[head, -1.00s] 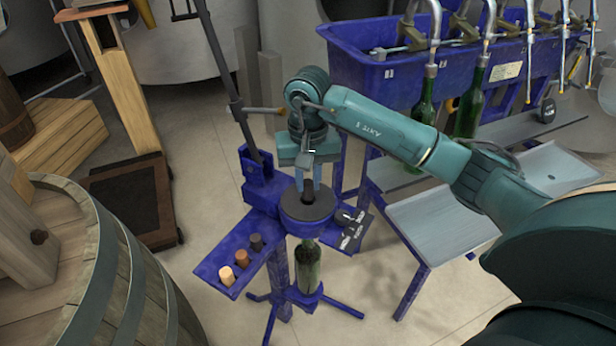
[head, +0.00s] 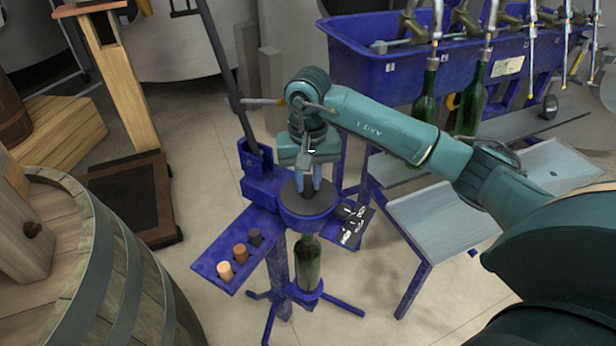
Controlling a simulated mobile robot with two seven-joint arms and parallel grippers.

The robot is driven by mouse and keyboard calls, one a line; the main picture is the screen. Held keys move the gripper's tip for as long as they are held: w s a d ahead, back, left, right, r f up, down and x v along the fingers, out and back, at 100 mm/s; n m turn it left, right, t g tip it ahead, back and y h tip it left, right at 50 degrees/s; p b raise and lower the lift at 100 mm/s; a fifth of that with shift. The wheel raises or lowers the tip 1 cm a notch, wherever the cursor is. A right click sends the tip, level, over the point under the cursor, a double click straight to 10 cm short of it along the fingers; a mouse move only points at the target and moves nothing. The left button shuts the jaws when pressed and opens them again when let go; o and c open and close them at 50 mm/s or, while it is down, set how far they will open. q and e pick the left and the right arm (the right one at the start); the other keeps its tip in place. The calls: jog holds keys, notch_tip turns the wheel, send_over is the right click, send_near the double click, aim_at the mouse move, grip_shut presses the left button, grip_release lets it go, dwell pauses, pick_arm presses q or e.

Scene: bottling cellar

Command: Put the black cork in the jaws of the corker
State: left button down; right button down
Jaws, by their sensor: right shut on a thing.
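My right gripper (head: 308,186) is over the corker's round blue head. Its fingers are shut on a black cork (head: 308,188), which shows as a small dark upright shape between them. The cork is at the dark top of the corker (head: 308,209), over its middle. I cannot tell how deep it sits in the jaws, as the fingers partly hide it. A green bottle (head: 307,262) stands upright below the corker's head. My left gripper is not in view.
A blue side tray (head: 237,263) holds a tan, a brown and a dark cork. A dark lever (head: 226,70) rises at the corker's back left. A barrel (head: 105,255) stands front left. A blue filler trough (head: 400,75) with green bottles is behind right, beside grey shelves (head: 445,215).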

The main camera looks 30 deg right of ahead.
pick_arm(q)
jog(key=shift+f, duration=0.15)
pick_arm(e)
jog(key=shift+f, duration=0.15)
jog(key=c, duration=1.2)
grip_release()
jog(key=shift+c, duration=0.2)
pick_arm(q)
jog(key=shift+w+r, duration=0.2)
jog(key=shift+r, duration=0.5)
pick_arm(e)
notch_tip(320, 180, up, 13)
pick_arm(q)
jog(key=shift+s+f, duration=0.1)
